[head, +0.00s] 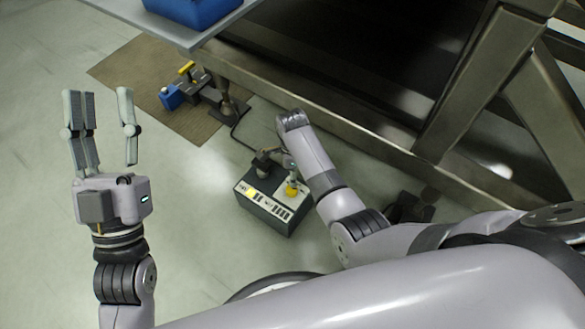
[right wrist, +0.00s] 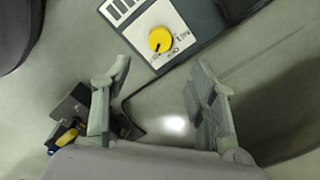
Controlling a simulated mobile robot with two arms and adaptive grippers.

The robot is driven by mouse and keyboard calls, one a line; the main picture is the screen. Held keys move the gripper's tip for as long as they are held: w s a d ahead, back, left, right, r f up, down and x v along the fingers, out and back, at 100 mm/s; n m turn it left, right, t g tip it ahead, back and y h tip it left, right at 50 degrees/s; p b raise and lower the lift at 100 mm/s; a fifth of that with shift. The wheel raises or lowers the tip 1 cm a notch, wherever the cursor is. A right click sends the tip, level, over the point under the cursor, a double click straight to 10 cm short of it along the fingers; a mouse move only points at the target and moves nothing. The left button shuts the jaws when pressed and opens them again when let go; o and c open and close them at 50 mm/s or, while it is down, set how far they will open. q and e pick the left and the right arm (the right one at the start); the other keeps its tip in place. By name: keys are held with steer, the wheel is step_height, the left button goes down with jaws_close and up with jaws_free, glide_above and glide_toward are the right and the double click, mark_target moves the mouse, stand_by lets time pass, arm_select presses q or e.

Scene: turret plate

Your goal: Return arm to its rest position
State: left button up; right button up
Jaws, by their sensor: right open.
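My left gripper (head: 101,94) is raised at the left of the head view, fingers apart and empty. My right arm (head: 318,165) comes in from the right and reaches over a dark control box (head: 262,206) with a yellow knob (head: 291,190). The right gripper is mostly hidden by its own wrist in the head view. In the right wrist view the right gripper (right wrist: 162,66) is open, with nothing between its fingers. The yellow knob (right wrist: 160,39) shows beyond the fingertips, apart from them.
The control box stands on the pale floor. Behind it is a heavy metal frame (head: 360,135). A brown mat (head: 125,75) bears a blue and yellow device (head: 172,97). A blue bin (head: 190,10) sits on a grey table at the top. The floor at far left is clear.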

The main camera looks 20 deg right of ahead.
steer(key=shift+r, duration=0.45)
stand_by(0.3)
